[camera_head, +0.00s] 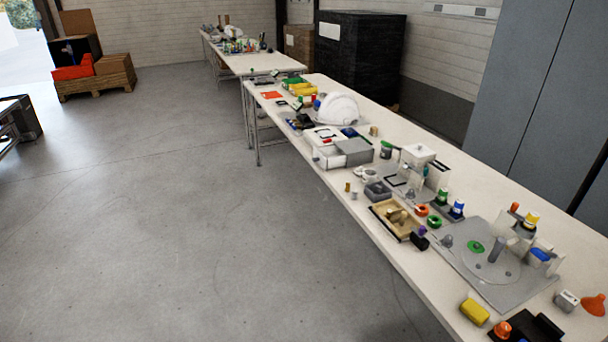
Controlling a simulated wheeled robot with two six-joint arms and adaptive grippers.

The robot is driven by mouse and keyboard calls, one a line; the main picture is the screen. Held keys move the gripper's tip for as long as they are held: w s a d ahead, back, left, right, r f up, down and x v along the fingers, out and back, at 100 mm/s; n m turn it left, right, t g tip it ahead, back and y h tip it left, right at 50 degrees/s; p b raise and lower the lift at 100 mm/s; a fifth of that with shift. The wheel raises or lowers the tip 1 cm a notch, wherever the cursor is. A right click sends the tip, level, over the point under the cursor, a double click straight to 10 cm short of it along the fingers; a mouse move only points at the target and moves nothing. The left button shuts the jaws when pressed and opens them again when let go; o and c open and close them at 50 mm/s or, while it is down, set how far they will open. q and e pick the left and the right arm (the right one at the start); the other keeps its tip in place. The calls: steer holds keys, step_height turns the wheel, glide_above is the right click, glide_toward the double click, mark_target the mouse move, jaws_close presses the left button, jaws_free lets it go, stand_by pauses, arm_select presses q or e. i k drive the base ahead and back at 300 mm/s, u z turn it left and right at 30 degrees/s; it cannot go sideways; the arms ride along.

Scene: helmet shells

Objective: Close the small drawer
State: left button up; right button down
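A low box-like unit (329,154) with white and grey parts stands near the front edge of the long table. It may be the small drawer, but it is too small here to tell a drawer front or how far it stands out. A small dark grey open box (377,191) sits closer along the same edge. Neither of my grippers is in view.
The long white table (400,253) is crowded with small parts, including a white helmet shell (339,108), a wooden tray (395,220) and a yellow block (474,312). Grey cabinets (530,80) stand behind it. The floor (190,210) on the left is clear.

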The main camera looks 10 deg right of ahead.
mark_target(332, 157)
steer(key=u, duration=0.65)
steer(key=i, duration=0.35)
steer(key=u, duration=0.5)
steer(key=i, duration=2.1)
steer(key=z, duration=0.8)
